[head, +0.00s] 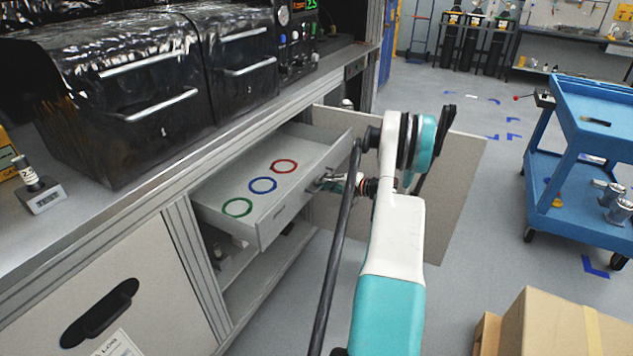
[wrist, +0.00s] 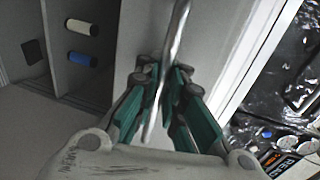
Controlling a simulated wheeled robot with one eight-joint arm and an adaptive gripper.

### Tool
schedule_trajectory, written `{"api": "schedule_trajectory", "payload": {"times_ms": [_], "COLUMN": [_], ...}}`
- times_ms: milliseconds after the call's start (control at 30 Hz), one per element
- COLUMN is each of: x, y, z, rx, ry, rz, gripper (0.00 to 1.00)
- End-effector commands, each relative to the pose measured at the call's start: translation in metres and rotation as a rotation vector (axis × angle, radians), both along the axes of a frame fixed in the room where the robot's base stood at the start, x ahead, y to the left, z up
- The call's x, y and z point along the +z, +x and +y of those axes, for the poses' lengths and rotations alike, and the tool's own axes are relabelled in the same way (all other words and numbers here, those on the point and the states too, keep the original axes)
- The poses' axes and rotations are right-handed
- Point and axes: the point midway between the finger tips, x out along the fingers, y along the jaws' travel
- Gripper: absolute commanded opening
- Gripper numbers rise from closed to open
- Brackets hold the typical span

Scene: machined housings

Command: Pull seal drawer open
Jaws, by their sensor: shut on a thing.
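The seal drawer (head: 268,229) is a light grey drawer, pulled well out of the cabinet under the bench. In it lie a green ring (head: 237,207), a blue ring (head: 263,185) and a red ring (head: 284,166), flat in a row. My gripper (head: 325,183) is at the drawer's front panel, fairly small in the head view. In the wrist view my gripper (wrist: 165,82) has its green-padded fingers on both sides of a shiny metal bar handle (wrist: 180,25) and is shut on it. The handle is mostly hidden in the head view.
A cabinet door (head: 458,190) stands open behind my arm. The lower shelf (head: 270,275) shows below the drawer. A blue cart (head: 560,130) stands at the right, and cardboard boxes (head: 560,320) at the bottom right. Floor is clear between arm and cart.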

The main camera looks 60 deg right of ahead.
Motion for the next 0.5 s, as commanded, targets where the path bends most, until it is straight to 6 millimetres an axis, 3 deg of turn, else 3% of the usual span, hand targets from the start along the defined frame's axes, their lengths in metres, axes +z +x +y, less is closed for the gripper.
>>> {"api": "schedule_trajectory", "payload": {"times_ms": [367,400,500], "x": [0.0007,0.0007,0.0007], "y": [-0.0019,-0.0019,-0.0019], "z": [-0.0007,-0.0006,-0.0005], "rx": [-0.001,-0.002,-0.001], "ry": [0.001,0.001,0.001], "rz": [-0.001,-0.001,-0.001], "gripper": [0.00,0.11,0.29]}}
